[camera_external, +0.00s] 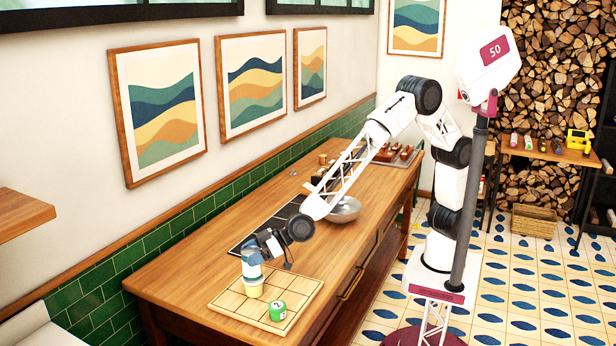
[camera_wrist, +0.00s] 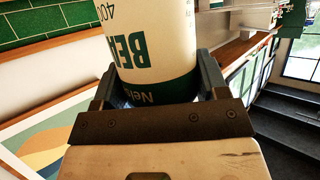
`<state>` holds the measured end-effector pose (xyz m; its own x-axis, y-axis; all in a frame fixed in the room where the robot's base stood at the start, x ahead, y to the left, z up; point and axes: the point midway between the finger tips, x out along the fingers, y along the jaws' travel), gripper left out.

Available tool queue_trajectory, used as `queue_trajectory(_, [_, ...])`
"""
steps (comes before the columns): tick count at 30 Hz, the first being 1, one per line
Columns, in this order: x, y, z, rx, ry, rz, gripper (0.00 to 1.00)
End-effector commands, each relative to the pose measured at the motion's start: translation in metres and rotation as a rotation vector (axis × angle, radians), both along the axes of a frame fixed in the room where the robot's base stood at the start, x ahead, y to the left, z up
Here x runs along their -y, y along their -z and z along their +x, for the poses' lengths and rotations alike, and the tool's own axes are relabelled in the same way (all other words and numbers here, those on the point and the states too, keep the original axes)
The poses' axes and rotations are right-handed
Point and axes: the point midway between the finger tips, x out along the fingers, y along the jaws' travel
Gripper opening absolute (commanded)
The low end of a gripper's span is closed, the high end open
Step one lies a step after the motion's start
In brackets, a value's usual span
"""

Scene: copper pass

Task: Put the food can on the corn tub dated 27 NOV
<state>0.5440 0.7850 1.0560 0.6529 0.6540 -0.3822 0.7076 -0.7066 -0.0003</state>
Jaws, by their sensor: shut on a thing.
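My gripper (camera_wrist: 160,92) is shut on the food can (camera_wrist: 155,40), which is cream with a dark green band and green lettering in the wrist view. In the external view my gripper (camera_external: 259,250) points down near the table's front end, with the can (camera_external: 251,271) in it. A small pale yellow tub (camera_external: 253,291) shows directly below the can on a wooden grid board (camera_external: 228,303). I cannot tell whether can and tub touch. A small green container (camera_external: 277,311) with a white label stands to the right. No date is readable.
The board lies on a long wooden table (camera_external: 175,284). Behind it are a dark mat (camera_external: 272,222), a metal bowl (camera_external: 344,210) and a tray of brown items (camera_external: 394,154). The tiled wall (camera_external: 110,268) runs along the left. Board space is clear around the containers.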

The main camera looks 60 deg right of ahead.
Motion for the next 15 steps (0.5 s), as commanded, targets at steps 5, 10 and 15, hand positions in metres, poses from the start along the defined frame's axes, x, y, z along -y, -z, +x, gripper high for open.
queue_trajectory(5, [-0.0001,-0.0001,0.0001,0.001,0.0,0.001,0.28])
queue_trajectory(10, [0.0001,0.0031,-0.0001,0.0,0.0,0.0,0.75])
queue_trajectory(15, [0.0,0.003,0.0,0.0,0.0,0.0,0.93])
